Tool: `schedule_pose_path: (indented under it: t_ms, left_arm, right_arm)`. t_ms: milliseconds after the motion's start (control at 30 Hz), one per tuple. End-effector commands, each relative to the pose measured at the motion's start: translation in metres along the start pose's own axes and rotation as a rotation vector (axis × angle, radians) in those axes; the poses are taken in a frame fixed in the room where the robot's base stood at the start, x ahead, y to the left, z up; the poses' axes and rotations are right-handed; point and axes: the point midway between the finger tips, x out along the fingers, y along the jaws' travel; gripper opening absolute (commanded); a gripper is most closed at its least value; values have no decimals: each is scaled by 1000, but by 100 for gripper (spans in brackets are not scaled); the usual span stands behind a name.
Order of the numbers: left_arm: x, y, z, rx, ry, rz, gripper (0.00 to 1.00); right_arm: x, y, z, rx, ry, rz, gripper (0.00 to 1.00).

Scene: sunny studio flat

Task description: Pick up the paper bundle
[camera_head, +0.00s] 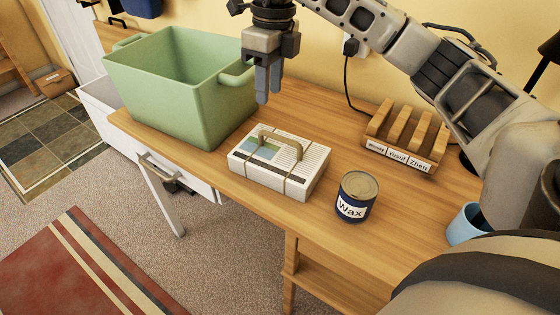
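The paper bundle (252,175) is a flat white stack with printed coloured panels, tied with cord, and a tan loop handle (281,140) arches over its top. It lies on the wooden table, in the middle of the head view. My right gripper (266,97) hangs above and behind the bundle, fingers pointing down, apart from it. Nothing shows between its fingers, but their spacing cannot be made out from this angle. My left gripper is not in view.
A green bin (207,115) stands left of the bundle. A blue wax tin (355,198) is close on its right. A wooden rack with name labels (400,153) stands farther back right, and a blue cup (465,226) is near my arm. The wooden table (410,215) is bare between them.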

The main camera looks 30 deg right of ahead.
Motion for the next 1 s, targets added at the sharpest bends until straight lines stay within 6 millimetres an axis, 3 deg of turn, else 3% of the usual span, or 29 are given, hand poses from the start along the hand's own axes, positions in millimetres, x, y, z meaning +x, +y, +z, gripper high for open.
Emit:
schedule_pose_path:
  t_ms: [67, 167, 367, 533, 867, 1000]
  left_arm:
    - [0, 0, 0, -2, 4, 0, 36]
    - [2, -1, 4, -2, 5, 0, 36]
    - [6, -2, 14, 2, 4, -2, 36]
    - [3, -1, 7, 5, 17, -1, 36]
    - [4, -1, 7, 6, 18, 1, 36]
    - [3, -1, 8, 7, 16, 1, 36]
  right_arm:
    - [-10, -15, -8, 33, 25, -59, 35]
    - [-3, -21, -12, 47, 40, -81, 35]
    - [40, -23, -14, 44, 42, -77, 35]
    - [70, -26, -15, 46, 41, -79, 35]
    - [98, -29, -15, 44, 39, -78, 35]
    - [120, -32, -14, 45, 39, -76, 35]
